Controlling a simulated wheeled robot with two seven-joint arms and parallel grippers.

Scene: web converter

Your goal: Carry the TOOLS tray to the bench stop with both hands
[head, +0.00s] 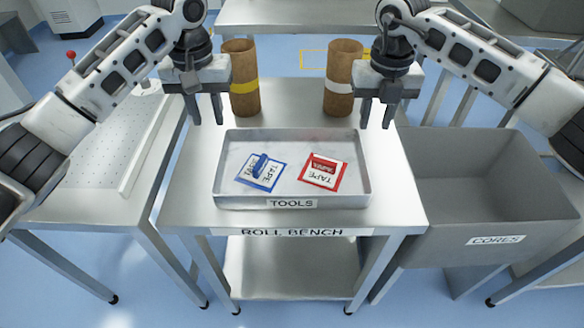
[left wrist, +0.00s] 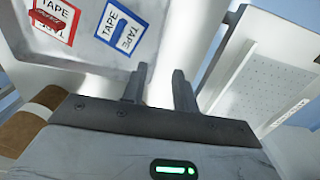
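The TOOLS tray (head: 293,203) is a shallow grey metal tray lying flat on the roll bench (head: 190,195). It holds a blue-edged TAPE card (head: 262,172) with a blue item on it and a red-edged TAPE card (head: 323,172) with a red item on it. My left gripper (head: 206,110) is above the bench, beyond the tray's back left corner, fingers apart and empty. In the left wrist view its fingers (left wrist: 160,88) are beside the tray (left wrist: 155,20), not around its wall. My right gripper (head: 377,114) is near the back right corner, fingers apart and empty. No bench stop is clearly recognisable.
Two brown rolls stand at the bench's back, one with a yellow band (head: 244,86) and one with a white band (head: 338,88). A grey CORES bin (head: 495,235) is at right. A perforated white panel (head: 120,140) lies on the left table.

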